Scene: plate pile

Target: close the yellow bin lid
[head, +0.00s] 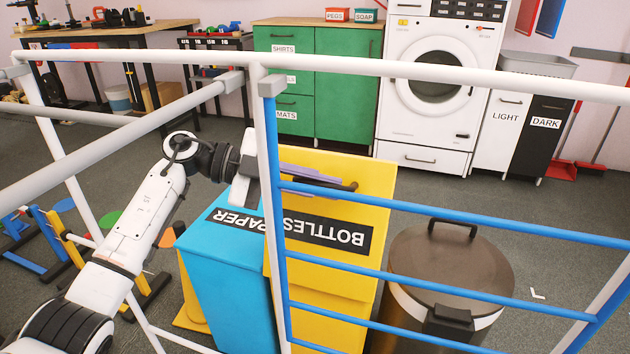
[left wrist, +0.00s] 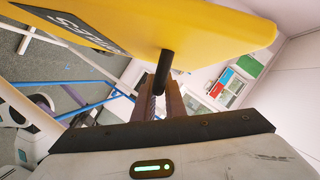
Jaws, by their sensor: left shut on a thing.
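The yellow bin (head: 335,310) stands behind a white and blue rail frame. Its yellow lid (head: 375,195) carries an upside-down BOTTLES label and a dark bar handle (head: 350,187). I cannot tell from these views exactly how far the lid is open. My left gripper (head: 325,180) reaches over the lid, with its fingers shut on the handle. In the left wrist view the fingers (left wrist: 167,95) meet around the black handle (left wrist: 164,72), under the yellow lid (left wrist: 215,28). My right gripper is not in view.
A blue PAPER bin (head: 225,270) stands close on the left, and a brown round bin (head: 450,270) on the right. The white rail (head: 440,72) and blue bars (head: 450,222) cross in front. Green cabinets (head: 345,85) and a washer (head: 430,130) stand behind, beyond clear floor.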

